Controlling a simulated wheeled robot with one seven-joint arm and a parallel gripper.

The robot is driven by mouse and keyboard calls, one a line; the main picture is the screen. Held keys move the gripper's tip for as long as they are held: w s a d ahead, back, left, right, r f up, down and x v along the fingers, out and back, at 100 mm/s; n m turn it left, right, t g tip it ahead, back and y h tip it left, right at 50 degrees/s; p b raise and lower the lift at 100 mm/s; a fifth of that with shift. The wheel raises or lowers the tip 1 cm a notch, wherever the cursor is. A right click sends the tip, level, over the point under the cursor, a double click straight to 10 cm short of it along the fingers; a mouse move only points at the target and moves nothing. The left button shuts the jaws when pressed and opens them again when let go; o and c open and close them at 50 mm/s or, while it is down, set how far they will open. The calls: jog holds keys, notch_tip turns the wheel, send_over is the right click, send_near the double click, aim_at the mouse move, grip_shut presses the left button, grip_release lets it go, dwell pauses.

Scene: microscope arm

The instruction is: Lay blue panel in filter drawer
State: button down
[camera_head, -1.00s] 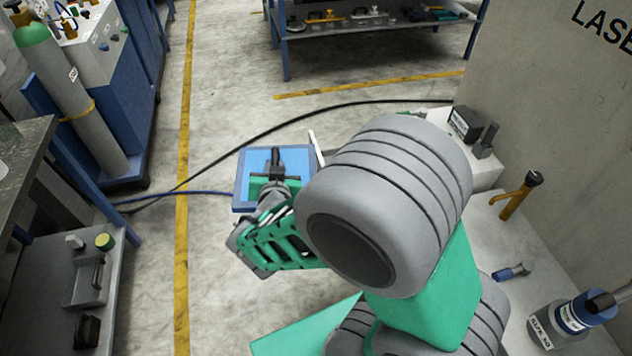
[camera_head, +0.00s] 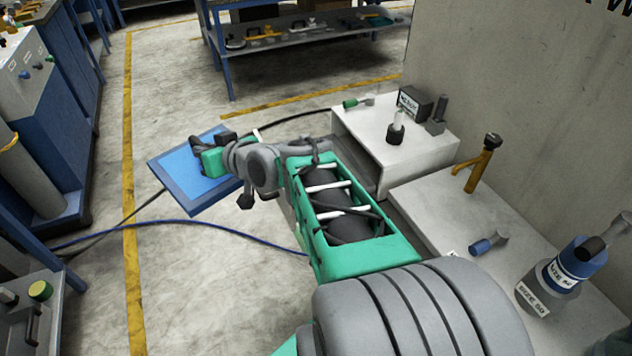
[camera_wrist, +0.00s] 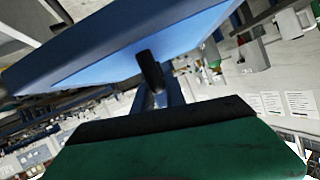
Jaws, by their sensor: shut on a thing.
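The blue panel (camera_head: 179,170) is a square plate with a darker blue rim, held up over the open floor left of the white box. My gripper (camera_head: 226,138) is shut on the panel's right part. In the wrist view the panel (camera_wrist: 105,62) spans the upper picture, tilted, with a dark finger (camera_wrist: 150,72) against its face. The other finger is hidden behind the panel. I cannot make out the filter drawer for certain in either view.
A white box (camera_head: 395,145) on the right carries a small black block (camera_head: 414,101) and small fittings. A pale bench (camera_head: 470,215) in front holds a yellow post (camera_head: 482,165) and labelled bottles (camera_head: 565,270). A shelf table (camera_head: 310,45) stands at the back.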

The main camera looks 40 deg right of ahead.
jog(key=shift+s+d+r+n+y+b, duration=0.2)
jog(key=shift+s+r+n+y+b, duration=0.15)
jog(key=shift+r, duration=0.35)
jog(key=d+f+m+h, duration=0.2)
jog(key=d+f, duration=0.3)
jog(key=d, duration=0.9)
jog(key=d+f+m+h, duration=0.2)
jog(key=d+f+h, duration=0.15)
jog(key=d, duration=0.95)
jog(key=shift+m, duration=0.35)
jog(key=d+f, duration=0.1)
jog(key=f, duration=0.3)
jog(key=s+d+f+b, duration=0.1)
jog(key=f, duration=0.7)
jog(key=shift+s+d+f, duration=0.4)
jog(key=c, duration=1.4)
grip_release()
jog(key=shift+o, duration=0.2)
jog(key=shift+r, duration=0.1)
jog(key=v, duration=1.2)
jog(key=shift+p, duration=0.35)
